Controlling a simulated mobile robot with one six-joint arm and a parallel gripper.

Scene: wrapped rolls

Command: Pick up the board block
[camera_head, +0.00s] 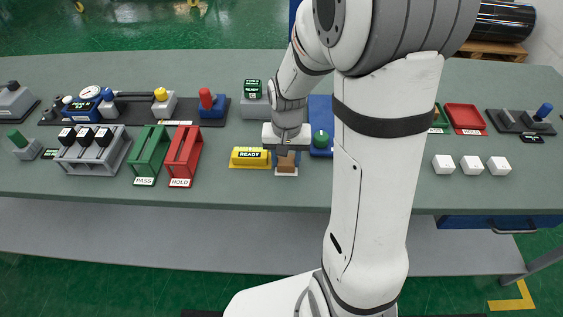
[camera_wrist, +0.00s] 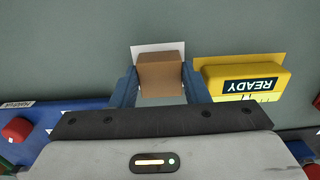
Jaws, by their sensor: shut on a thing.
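The board block is a small brown block (camera_wrist: 160,77) between my gripper's two blue fingers in the wrist view. In the head view the brown block (camera_head: 287,161) shows just under my gripper (camera_head: 287,155), at the front part of the table. My gripper (camera_wrist: 161,88) is shut on the block, with one finger along each side. A white card (camera_wrist: 148,49) shows behind the block in the wrist view, and a strip of it (camera_head: 287,174) shows below the block in the head view. I cannot tell whether the block touches the card.
A yellow READY block (camera_head: 250,157) sits close to the left of my gripper in the head view. A blue fixture with a green knob (camera_head: 320,140) is close on the right. Red HOLD (camera_head: 184,151) and green PASS (camera_head: 151,152) racks stand further left. Three white cubes (camera_head: 471,165) lie right.

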